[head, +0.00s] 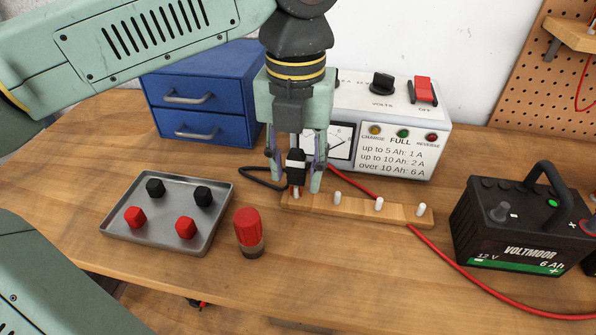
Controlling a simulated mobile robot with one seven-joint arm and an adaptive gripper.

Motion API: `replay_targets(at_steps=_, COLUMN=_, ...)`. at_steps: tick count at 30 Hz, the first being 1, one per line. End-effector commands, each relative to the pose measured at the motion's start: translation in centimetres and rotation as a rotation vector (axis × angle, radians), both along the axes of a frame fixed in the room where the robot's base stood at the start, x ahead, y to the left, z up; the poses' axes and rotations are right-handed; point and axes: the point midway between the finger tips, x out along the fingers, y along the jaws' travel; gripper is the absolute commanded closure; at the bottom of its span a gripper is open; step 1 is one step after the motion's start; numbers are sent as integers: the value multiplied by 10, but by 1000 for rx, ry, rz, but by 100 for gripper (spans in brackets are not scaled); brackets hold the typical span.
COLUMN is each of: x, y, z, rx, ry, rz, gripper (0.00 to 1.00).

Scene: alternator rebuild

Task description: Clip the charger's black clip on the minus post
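The charger's black clip (297,160), with a white band, stands upright over the left end of a wooden peg strip (352,208). My gripper (296,184) points down around this clip, one finger on each side. A gap seems to show between the clip and each finger, so it looks open. The clip's lower end and its peg are partly hidden. The black battery (525,232) stands at the right. A grey post (500,211) rises from its top near the minus mark and looks bare. The charger (388,132) is behind the strip, partly hidden by my gripper.
A red cable (450,258) runs from the charger past the strip and in front of the battery. A metal tray (160,222) holds red and black caps. A red-topped cylinder (249,232) stands beside it. Blue drawers (205,95) are behind. The front middle table is clear.

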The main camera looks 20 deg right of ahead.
Motion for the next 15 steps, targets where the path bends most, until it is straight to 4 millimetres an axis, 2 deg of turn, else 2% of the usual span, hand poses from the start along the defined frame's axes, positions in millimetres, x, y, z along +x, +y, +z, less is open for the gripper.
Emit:
replay_targets(at_steps=1, x=0, y=0, z=0, rx=0, ry=0, rz=0, gripper=69)
replay_targets(at_steps=11, x=0, y=0, z=0, rx=0, ry=0, rz=0, gripper=91)
replay_targets(at_steps=15, x=0, y=0, z=0, rx=0, ry=0, rz=0, gripper=92)
